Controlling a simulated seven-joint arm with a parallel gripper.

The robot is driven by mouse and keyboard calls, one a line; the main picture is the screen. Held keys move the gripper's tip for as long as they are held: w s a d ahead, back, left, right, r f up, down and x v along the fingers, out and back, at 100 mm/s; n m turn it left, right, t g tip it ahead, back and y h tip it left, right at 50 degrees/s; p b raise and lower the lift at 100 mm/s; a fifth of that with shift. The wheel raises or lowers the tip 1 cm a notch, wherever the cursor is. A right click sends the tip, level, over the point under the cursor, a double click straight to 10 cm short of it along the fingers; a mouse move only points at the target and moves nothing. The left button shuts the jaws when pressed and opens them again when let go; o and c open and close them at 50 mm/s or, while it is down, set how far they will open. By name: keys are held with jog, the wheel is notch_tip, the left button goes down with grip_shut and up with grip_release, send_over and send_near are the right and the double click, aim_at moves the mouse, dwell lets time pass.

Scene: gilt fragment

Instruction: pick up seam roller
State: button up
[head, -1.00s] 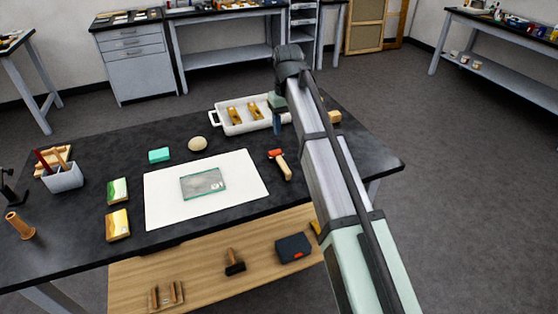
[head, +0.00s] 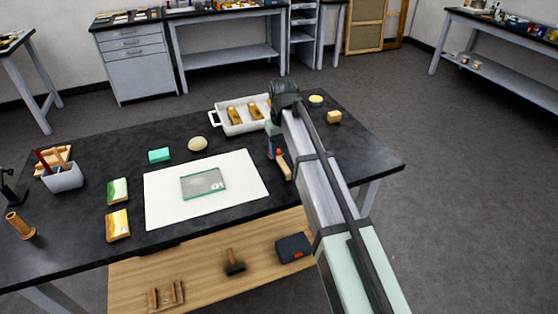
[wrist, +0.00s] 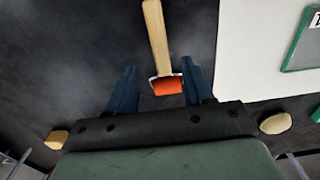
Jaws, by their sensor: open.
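The seam roller (head: 284,166) lies on the dark tabletop (head: 100,165), just right of the white sheet (head: 160,209). It has a pale wooden handle and an orange-red roller head. In the wrist view the seam roller (wrist: 158,38) shows its head between the two blue fingers and its handle running away past the fingertips. My gripper (wrist: 158,76) is open and points down over the head end, with a finger on each side. In the head view my gripper (head: 274,150) partly covers the roller head. I cannot tell how high the fingertips are above the table.
A white tray (head: 216,119) with yellow-brown tools stands behind my gripper. A glass plate (head: 203,183) lies on the sheet. An oval stone-like piece (head: 197,144) and a teal block (head: 159,155) lie to the left. A small yellow block (head: 334,117) lies at the back right.

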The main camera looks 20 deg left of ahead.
aim_at(281, 160)
notch_tip(281, 160, down, 5)
jog(key=shift+s+r, duration=0.1)
jog(key=shift+s, duration=0.05)
jog(key=shift+c, duration=0.2)
grip_shut()
dwell(0.3)
